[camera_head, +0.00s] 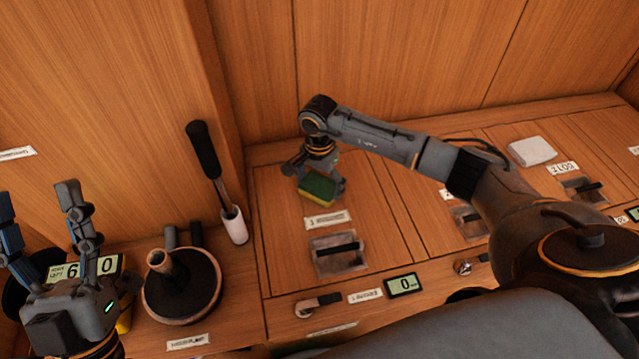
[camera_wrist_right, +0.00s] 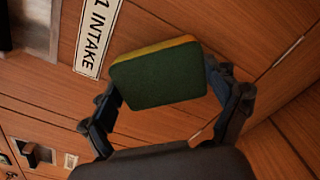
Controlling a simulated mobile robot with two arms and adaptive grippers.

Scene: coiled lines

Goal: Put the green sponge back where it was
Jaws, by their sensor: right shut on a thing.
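The green sponge (camera_head: 318,188), with a yellow side, is between the fingers of my right gripper (camera_head: 316,178) over the left wooden panel, behind a label. In the right wrist view the sponge (camera_wrist_right: 158,76) sits between the two fingers of the right gripper (camera_wrist_right: 165,95), which is shut on it. I cannot tell whether the sponge touches the panel. My left gripper (camera_head: 35,225) is at the left edge with its fingers spread, open and empty.
A "1 INTAKE" label (camera_wrist_right: 97,38) and a recessed handle (camera_head: 338,252) lie in front of the sponge. A black-handled tool (camera_head: 204,150) in a white holder and a round dark base (camera_head: 182,290) stand left. A white folded cloth (camera_head: 531,151) lies right.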

